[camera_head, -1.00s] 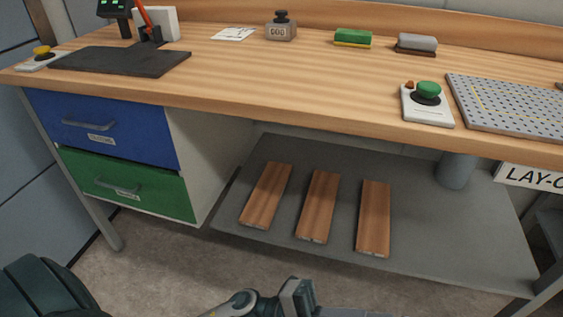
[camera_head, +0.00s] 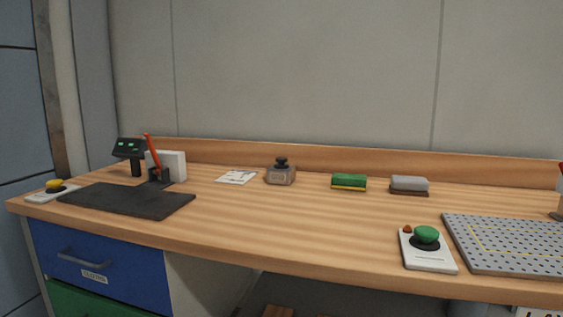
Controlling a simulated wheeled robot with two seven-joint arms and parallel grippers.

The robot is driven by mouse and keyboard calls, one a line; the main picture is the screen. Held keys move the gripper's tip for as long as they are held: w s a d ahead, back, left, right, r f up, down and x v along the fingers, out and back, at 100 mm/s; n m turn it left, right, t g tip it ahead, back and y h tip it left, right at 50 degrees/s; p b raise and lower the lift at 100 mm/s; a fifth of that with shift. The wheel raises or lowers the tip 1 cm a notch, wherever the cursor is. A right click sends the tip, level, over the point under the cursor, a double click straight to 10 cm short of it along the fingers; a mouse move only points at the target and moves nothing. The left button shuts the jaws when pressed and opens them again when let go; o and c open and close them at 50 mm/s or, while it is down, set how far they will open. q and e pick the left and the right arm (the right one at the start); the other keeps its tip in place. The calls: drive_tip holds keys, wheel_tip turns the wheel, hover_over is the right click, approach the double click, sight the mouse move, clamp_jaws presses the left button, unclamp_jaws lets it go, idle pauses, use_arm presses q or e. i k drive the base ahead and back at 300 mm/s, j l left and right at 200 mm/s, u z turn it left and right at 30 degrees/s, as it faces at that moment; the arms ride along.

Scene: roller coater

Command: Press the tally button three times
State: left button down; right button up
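A green push button (camera_head: 426,235) sits on a white base plate (camera_head: 429,262) at the front right of the bench top, with a small orange-brown knob (camera_head: 407,230) at its back left corner. A yellow push button (camera_head: 54,185) sits on a pale base plate (camera_head: 50,195) at the far left end of the bench. No label naming either one as the tally button is readable. Neither of my grippers is in view.
The wooden bench top (camera_head: 300,222) is clear in the middle. A black mat (camera_head: 128,199), a dark display (camera_head: 130,149), a weight (camera_head: 281,174), a green sponge (camera_head: 349,182), a grey block (camera_head: 409,186) and a perforated plate (camera_head: 510,245) lie around it. Blue (camera_head: 100,270) and green drawers are below.

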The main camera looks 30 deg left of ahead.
sight(280, 160)
drive_tip(key=i+j, duration=0.1)
drive_tip(key=j, duration=0.5)
drive_tip(key=i+j, duration=0.1)
drive_tip(key=j, duration=0.55)
